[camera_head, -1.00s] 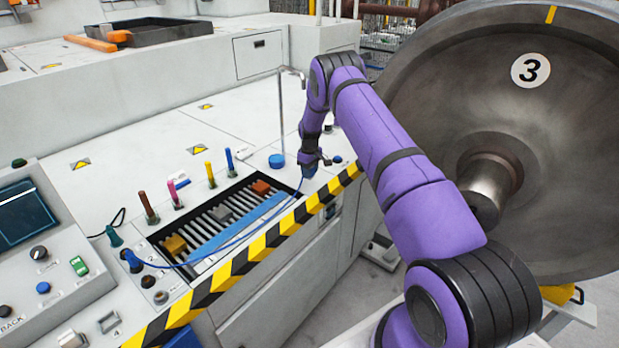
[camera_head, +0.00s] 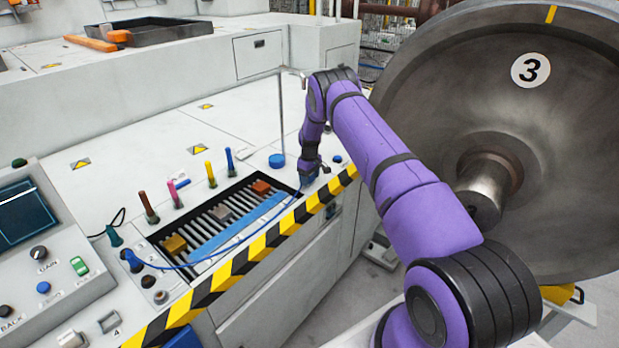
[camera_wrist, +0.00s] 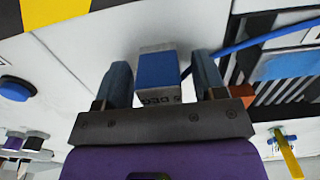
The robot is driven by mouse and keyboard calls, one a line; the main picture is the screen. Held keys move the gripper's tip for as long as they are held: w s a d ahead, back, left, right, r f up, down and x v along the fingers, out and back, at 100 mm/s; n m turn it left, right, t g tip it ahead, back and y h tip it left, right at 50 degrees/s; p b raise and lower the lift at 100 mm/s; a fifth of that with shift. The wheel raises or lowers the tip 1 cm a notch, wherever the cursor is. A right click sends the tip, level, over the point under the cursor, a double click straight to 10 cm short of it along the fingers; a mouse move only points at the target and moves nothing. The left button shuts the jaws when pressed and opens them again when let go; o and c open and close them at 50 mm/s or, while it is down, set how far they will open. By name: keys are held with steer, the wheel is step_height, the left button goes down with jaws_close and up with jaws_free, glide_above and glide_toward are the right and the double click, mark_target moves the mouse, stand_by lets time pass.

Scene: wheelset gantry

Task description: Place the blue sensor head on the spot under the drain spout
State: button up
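The blue sensor head (camera_wrist: 157,70), a small block with a blue face and a grey end with lettering, is between the two fingers of my gripper (camera_wrist: 163,78) in the wrist view. Narrow gaps show on both sides of it, so the fingers stand open around it. In the head view my gripper (camera_head: 308,178) points down, low over the bench top by the striped edge, and mostly hides the head. The drain spout (camera_head: 294,72) is the bent top of a thin upright pipe, above and slightly left of my gripper. The spot under it is hidden.
A blue cable (camera_head: 235,243) runs from the panel sockets along the slatted tray (camera_head: 190,258) toward my gripper. A blue round cap (camera_head: 277,160) is left of the gripper, a blue button (camera_head: 337,159) right. Coloured pegs (camera_head: 211,175) stand behind the tray. The large wheel (camera_head: 560,130) is at right.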

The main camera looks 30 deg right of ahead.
steer(key=s+a+r, duration=0.2)
steer(key=r, duration=0.9)
steer(key=s+a+r+m+t, duration=0.1)
steer(key=a+r, duration=0.1)
steer(key=r, duration=0.8)
steer(key=s+a+r, duration=0.2)
steer(key=r, duration=0.9)
steer(key=s+a+r+m+t, duration=0.1)
steer(key=s+a+r, duration=0.3)
steer(key=s+r, duration=0.35)
steer(key=s+a+r+t, duration=0.1)
steer(key=s+a+r, duration=0.2)
steer(key=s+r, duration=0.45)
steer(key=s+a+r+m+t, duration=0.1)
steer(key=s+a+r, duration=0.25)
steer(key=s, duration=0.45)
steer(key=s+a+r, duration=0.2)
steer(key=s+r, duration=0.3)
steer(key=s, duration=0.4)
steer(key=s+a+f, duration=0.1)
steer(key=s, duration=0.7)
steer(key=s+a+f+m+t, duration=0.1)
steer(key=s+a+f, duration=0.1)
steer(key=s, duration=0.6)
steer(key=shift+s+f, duration=0.15)
steer(key=shift+s, duration=0.25)
